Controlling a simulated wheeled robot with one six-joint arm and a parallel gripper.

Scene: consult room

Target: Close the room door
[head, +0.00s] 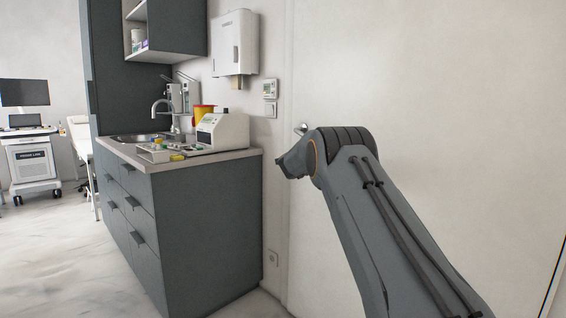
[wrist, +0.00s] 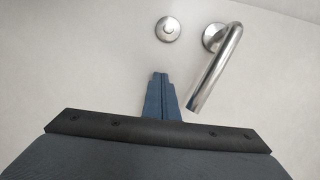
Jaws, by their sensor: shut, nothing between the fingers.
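The room door (head: 430,90) is the broad pale panel filling the right of the head view. Its metal handle (head: 300,128) shows just above my arm, near the door's left edge. I cannot tell from the head view whether the door stands ajar. In the wrist view, the lever handle (wrist: 215,68) slants down to the left from its round base, and a round lock plate (wrist: 168,29) sits left of it. My gripper (wrist: 160,78) is shut and empty, pointing at the door face, left of the lever and below the lock plate. Contact with the door is unclear.
A dark grey cabinet (head: 205,225) with a sink and a white device (head: 222,131) on its counter stands left of the door. A wall dispenser (head: 235,43) hangs above. A cart with a screen (head: 30,158) stands far left. Open floor (head: 50,255) lies at the left.

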